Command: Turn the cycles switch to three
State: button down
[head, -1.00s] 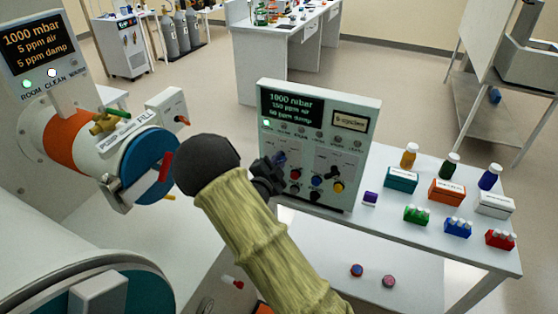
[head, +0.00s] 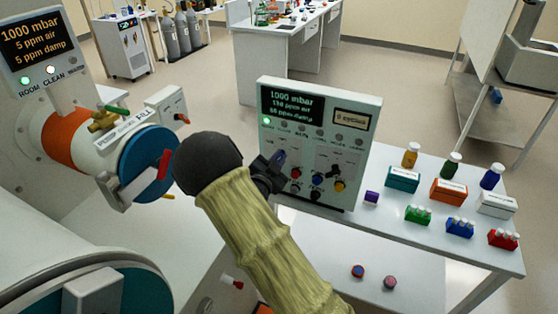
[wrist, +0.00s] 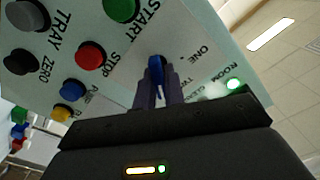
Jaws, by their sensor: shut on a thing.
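The control panel (head: 357,150) stands upright on the white table in the head view, with a dark readout and a small cycles window (head: 351,118). In the wrist view the panel appears turned over, and a blue switch handle (wrist: 157,68) sits between my fingertips, beside the words ONE and part of TWO. My gripper (wrist: 157,82) is shut on this handle; in the head view my gripper (head: 279,162) reaches the panel's left side. The fingers and gripper body hide the rest of the dial's lettering, so I cannot tell exactly which mark the handle points to.
Black, red, green, blue and yellow buttons, such as the red STOP button (wrist: 90,55), lie close beside my fingers. Small bottles and boxes, such as a teal box (head: 402,180), stand right of the panel. A blue round door (head: 150,165) is at left.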

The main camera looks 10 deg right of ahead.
jog(key=shift+a+f+n, duration=0.15)
jog(key=shift+n, duration=1.45)
jog(key=c, duration=1.5)
grip_release()
jog(key=b+v, duration=0.3)
jog(key=v, duration=1.4)
jog(key=shift+s+a+b, duration=0.1)
jog(key=shift+b, duration=0.2)
